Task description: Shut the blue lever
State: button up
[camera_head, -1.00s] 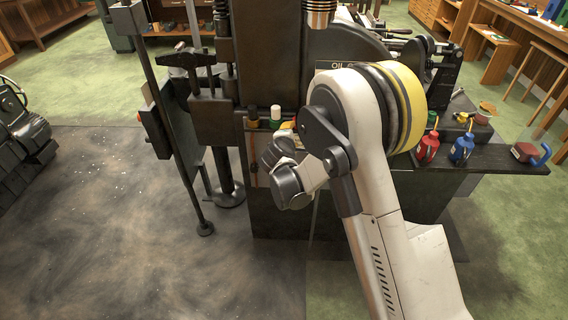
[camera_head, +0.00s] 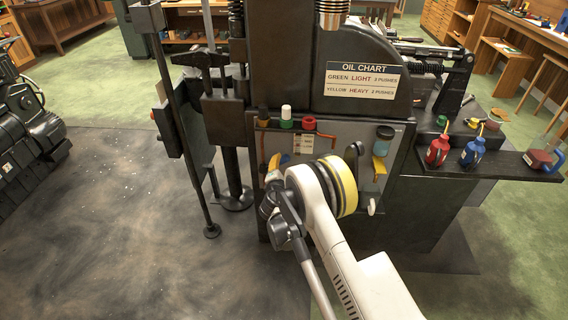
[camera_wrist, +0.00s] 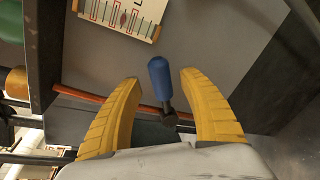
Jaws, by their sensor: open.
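The blue lever (camera_wrist: 159,80) shows in the wrist view as a short rounded blue handle on a dark stem. It stands in the gap between the two yellow fingers of my gripper (camera_wrist: 161,77). The fingers are open, one on each side of the handle, with visible space between them and it. In the head view my gripper (camera_head: 272,178) is at the left part of the machine's front panel. I cannot make out the blue lever clearly there.
The grey front panel (camera_head: 340,135) carries an orange pipe (camera_head: 265,150), a white gauge label (camera_head: 304,144) and colored caps above. A yellow lever (camera_head: 380,165) is to the right. A side shelf (camera_head: 500,165) holds red and blue oil cans. A dark post (camera_head: 180,120) stands left.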

aim_at(284, 161)
jog(key=shift+b+x, duration=0.6)
jog(key=shift+x, duration=1.6)
grip_shut()
